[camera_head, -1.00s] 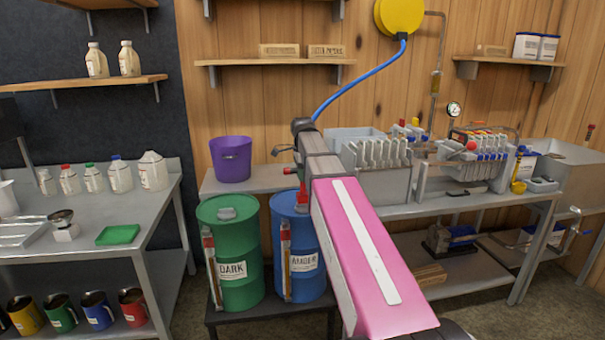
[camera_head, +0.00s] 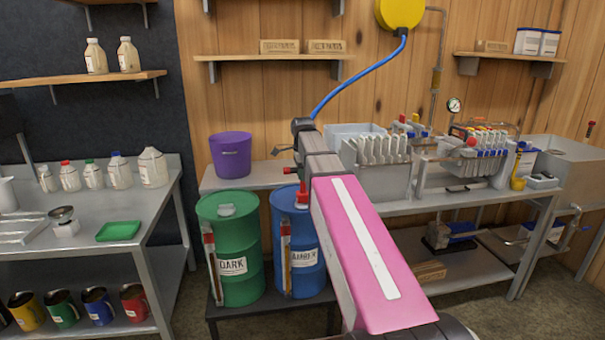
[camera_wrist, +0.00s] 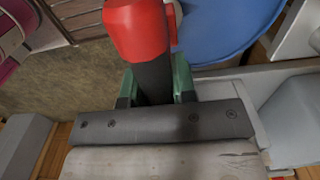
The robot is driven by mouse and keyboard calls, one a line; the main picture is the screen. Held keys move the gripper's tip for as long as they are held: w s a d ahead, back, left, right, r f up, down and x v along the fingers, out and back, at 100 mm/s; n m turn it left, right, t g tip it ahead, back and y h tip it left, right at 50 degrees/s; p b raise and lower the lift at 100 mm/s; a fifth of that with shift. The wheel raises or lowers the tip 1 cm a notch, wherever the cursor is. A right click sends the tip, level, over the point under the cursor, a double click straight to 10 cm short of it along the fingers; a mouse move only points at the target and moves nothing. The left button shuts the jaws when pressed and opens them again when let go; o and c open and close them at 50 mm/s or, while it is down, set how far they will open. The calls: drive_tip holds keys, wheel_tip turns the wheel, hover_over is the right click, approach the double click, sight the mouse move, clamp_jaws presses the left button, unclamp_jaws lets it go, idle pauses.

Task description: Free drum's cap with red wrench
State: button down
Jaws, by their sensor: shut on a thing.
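The blue drum (camera_head: 293,255), labelled as amber, stands beside the green drum (camera_head: 230,260), labelled dark, on a low dark stand. The green drum has a grey cap (camera_head: 227,211) on top. My gripper (camera_wrist: 155,88) is shut on the red wrench (camera_wrist: 140,28), around its dark shaft between green fingertips. The wrench's red end points away from the wrist, beside the blue drum top (camera_wrist: 225,30). In the head view the red wrench (camera_head: 303,198) shows over the blue drum's top. My arm covers the drum's right side. I cannot tell whether the wrench touches a cap.
A steel bench (camera_head: 470,208) with equipment runs along the wall at right. A purple bucket (camera_head: 231,156) stands behind the drums. A steel table (camera_head: 80,240) with jugs is at left. A blue hose (camera_head: 350,80) hangs from a yellow reel above my arm.

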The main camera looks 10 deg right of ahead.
drive_tip(key=shift+f, duration=0.3)
drive_tip(key=n, duration=0.5)
drive_tip(key=shift+n, duration=0.4)
drive_tip(key=n, duration=0.5)
drive_tip(key=shift+s+n, duration=0.1)
drive_tip(key=shift+n, duration=0.3)
